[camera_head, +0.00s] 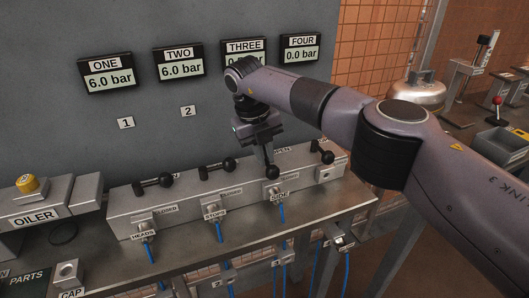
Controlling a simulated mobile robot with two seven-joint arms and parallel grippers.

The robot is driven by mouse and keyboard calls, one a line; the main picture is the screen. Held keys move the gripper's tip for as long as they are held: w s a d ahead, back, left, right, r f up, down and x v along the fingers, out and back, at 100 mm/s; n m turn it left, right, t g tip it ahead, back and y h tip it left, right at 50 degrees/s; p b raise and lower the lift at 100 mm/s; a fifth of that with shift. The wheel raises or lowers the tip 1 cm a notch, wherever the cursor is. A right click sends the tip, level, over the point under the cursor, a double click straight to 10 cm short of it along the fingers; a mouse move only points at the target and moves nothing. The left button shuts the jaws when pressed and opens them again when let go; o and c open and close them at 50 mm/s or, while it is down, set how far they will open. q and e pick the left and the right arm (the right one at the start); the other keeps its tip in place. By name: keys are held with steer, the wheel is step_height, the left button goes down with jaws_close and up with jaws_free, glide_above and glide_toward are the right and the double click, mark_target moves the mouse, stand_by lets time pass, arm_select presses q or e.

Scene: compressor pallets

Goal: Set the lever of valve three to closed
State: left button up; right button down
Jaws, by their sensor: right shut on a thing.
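The valve block (126,208) is a long grey bar on a bench, with black levers along its top. The lever of valve three (272,172), third from the left, shows as a dark stem and rounded end just below my right gripper. My right gripper (266,145) points down from above and is shut on this lever; its jaws hide the upper part. An "OPEN" label shows just behind it, partly covered. The gauge marked THREE (245,47) is partly hidden by my right arm, so its reading is not clear. My left gripper is out of view.
Levers one (152,182), two (217,169) and four (322,151) flank the held lever. Gauges ONE (107,74) and TWO (180,62) read 6.0 bar; FOUR (300,47) reads 0.0. An oiler (35,214) stands at left. Blue hoses hang in front.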

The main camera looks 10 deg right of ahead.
steer(key=c, duration=1.2)
jaws_free()
steer(key=r, duration=0.2)
steer(key=a+r, duration=0.1)
steer(key=r, duration=0.4)
steer(key=shift+s+a+r, duration=0.1)
steer(key=shift+a, duration=0.15)
